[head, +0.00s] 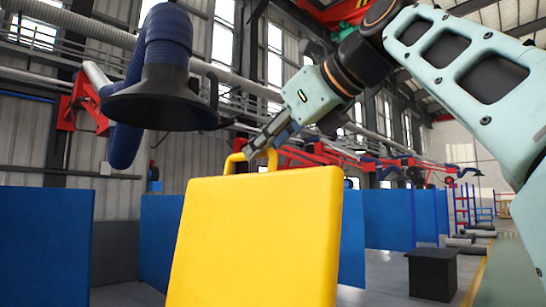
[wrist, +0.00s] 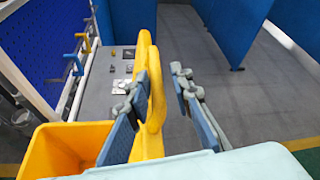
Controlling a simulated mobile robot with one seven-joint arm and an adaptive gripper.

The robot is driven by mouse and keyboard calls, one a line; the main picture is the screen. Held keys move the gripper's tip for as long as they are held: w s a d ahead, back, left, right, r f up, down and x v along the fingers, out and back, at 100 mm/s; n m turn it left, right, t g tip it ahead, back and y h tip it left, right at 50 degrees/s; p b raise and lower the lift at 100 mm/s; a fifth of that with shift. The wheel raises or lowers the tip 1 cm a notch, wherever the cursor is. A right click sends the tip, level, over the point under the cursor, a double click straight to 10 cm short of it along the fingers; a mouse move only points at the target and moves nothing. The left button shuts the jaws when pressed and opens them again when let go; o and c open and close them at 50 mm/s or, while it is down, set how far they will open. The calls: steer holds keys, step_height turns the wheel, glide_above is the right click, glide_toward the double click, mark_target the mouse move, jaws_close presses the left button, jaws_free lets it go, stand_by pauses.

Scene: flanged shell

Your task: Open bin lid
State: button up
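The yellow bin lid (head: 258,240) stands upright, swung up, in the lower middle of the head view. Its looped yellow handle (head: 238,161) is at the top edge, and in the wrist view the handle (wrist: 156,108) shows close up. The yellow bin (wrist: 62,150) shows at the lower left of the wrist view, with its open top visible. My gripper (head: 258,146) reaches down to the handle from the upper right. In the wrist view my gripper (wrist: 157,84) has its fingers apart on either side of the handle. The left finger is close to it; a gap shows at the right finger.
A dark blue extraction hood (head: 160,95) hangs at the upper left, near my gripper. Blue partition panels (head: 45,245) stand behind the lid. A blue pegboard rack (wrist: 45,45) is at the left of the wrist view. A dark box (head: 432,273) sits at the right.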

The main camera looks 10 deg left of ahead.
steer(key=v, duration=0.7)
steer(key=shift+w+d, duration=0.1)
steer(key=shift+s+d+r, duration=0.2)
steer(key=shift+s+d, duration=0.1)
steer(key=shift+s, duration=0.1)
